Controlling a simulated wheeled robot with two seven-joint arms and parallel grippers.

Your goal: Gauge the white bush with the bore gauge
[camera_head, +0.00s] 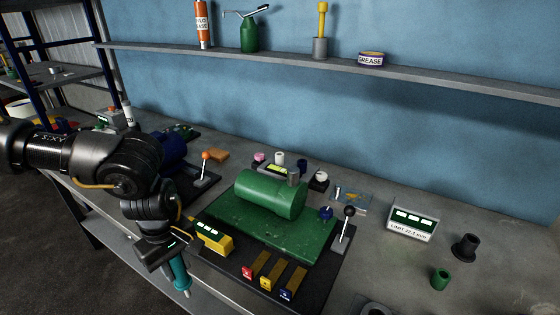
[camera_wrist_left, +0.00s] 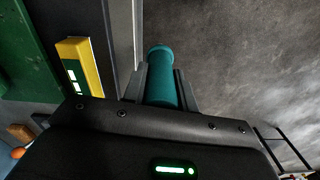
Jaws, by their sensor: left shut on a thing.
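My left gripper (camera_head: 176,262) is shut on a teal tool handle, which I take to be the bore gauge (camera_head: 181,277). The gauge hangs roughly upright with its tip down, beside the front edge of the bench. In the left wrist view the teal handle (camera_wrist_left: 160,75) sits between the two fingers. A small white bush (camera_head: 279,158) stands behind the green cylinder, next to a pink one (camera_head: 259,157). Another pale round piece (camera_head: 320,176) sits on a dark block to its right, so I cannot be sure which is the white bush. My right gripper is out of view.
A green machine (camera_head: 272,195) fills the middle of the bench, with a yellow display box (camera_head: 211,236) close to my left gripper. A black-knobbed lever (camera_head: 346,228) rises at its right. A white readout (camera_head: 412,221), a black flanged part (camera_head: 466,247) and a green bush (camera_head: 440,278) stand right.

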